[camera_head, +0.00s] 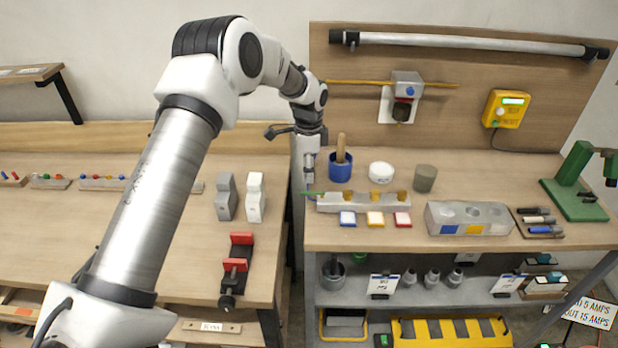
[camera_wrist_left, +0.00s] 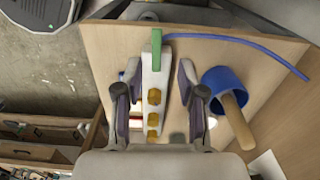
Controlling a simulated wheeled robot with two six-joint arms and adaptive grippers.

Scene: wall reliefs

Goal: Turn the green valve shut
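The green valve handle (camera_head: 314,194) is at the left end of a pale manifold bar (camera_head: 350,204) on the right bench. In the left wrist view the green handle (camera_wrist_left: 156,48) lies lengthwise at the top end of the bar (camera_wrist_left: 149,82). Several brass fittings (camera_wrist_left: 154,97) sit along the bar. My left gripper (camera_head: 309,180) points down over the bar's left end. In the wrist view its fingers (camera_wrist_left: 159,66) are open on either side of the bar, with a gap to the handle. Contact in depth is unclear. My right gripper is not in view.
A blue cup with a wooden handle (camera_head: 340,166) stands just behind the bar. A blue hose (camera_wrist_left: 240,42) runs from the bar's end. A gap separates the benches; a red vise (camera_head: 236,262) is on the left one.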

